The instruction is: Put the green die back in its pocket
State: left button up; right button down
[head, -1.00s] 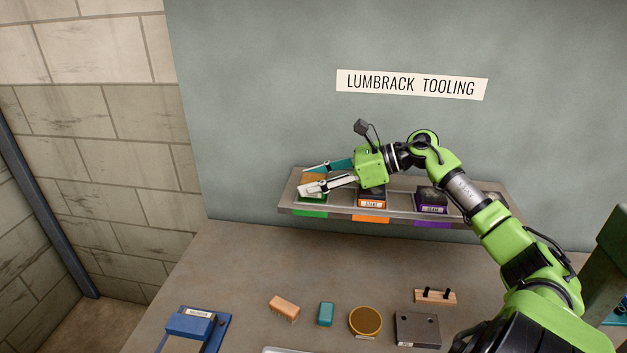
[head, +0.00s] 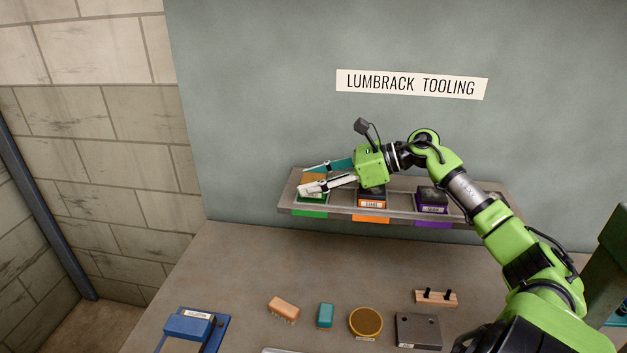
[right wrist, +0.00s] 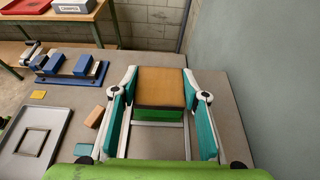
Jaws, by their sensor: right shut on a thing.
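My right gripper (head: 308,179) is at the left end of the wall rack (head: 338,211), above the pocket with the green label (head: 309,212). It is shut on a block with an orange-brown top, taken as the green die (right wrist: 160,88), which lies between the two fingers in the right wrist view. A little of the block shows behind the fingers in the head view. The near finger hides most of it and the pocket floor, so I cannot tell whether it is fully seated. My left gripper is not in view.
A dark die in the orange-labelled pocket (head: 372,199) and another in the purple-labelled pocket (head: 432,198) stand to the right.

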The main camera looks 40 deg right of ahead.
jog(key=shift+r+b, duration=0.2)
jog(key=shift+b, duration=0.2)
dwell(0.5)
jog(key=shift+f+b, duration=0.25)
jog(key=shift+b, duration=0.35)
dwell(0.4)
jog(key=shift+f+b, duration=0.35)
jog(key=shift+b, duration=0.25)
dwell(0.4)
jog(key=shift+a+f, duration=0.15)
jog(key=shift+f, duration=0.15)
dwell(0.4)
